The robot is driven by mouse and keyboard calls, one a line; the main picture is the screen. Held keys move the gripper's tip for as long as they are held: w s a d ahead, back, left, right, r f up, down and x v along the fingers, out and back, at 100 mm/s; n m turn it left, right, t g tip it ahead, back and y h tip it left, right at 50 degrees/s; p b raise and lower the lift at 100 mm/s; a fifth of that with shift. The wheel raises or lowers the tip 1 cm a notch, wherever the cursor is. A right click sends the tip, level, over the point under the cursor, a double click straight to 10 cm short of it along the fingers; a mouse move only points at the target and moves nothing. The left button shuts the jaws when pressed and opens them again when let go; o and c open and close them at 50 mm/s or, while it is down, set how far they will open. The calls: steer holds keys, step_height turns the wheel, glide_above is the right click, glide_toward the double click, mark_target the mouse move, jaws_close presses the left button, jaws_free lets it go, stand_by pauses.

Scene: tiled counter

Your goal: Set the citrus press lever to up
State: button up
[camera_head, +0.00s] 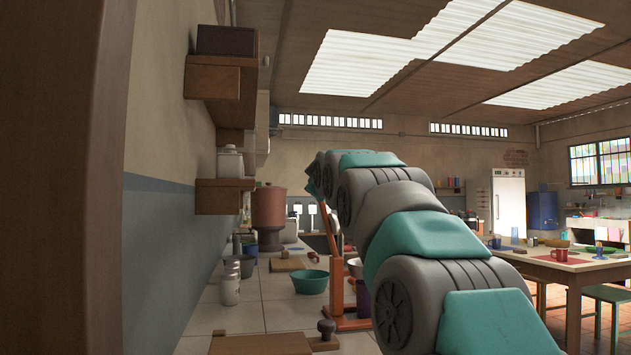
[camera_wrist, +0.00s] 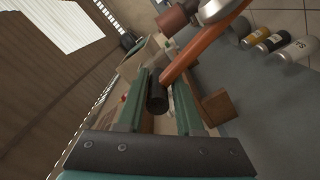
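The citrus press (camera_head: 346,318) has an orange frame and stands on the tiled counter, partly hidden behind my arm in the head view. Its orange lever (camera_head: 331,232) rises steeply, tilted to the left at the top. In the wrist view the orange lever (camera_wrist: 208,47) ends in a black handle (camera_wrist: 156,97). My gripper (camera_wrist: 158,108) has its two green fingers apart, one on each side of the handle. Narrow gaps seem to show beside the handle, so it looks ungripped. In the head view the fingertips are mostly hidden by my arm.
A green bowl (camera_head: 310,282) and a wooden board (camera_head: 262,344) lie left of the press. Shakers (camera_head: 230,288) stand near the wall. Wooden wall shelves (camera_head: 222,196) jut out at left. A set table (camera_head: 570,262) stands at right.

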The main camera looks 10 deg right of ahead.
steer(key=o, duration=0.3)
steer(key=shift+s+r, duration=0.1)
steer(key=shift+r, duration=0.1)
steer(key=shift+s, duration=0.1)
steer(key=s+b, duration=0.1)
steer(key=s, duration=0.6)
steer(key=shift+s, duration=0.3)
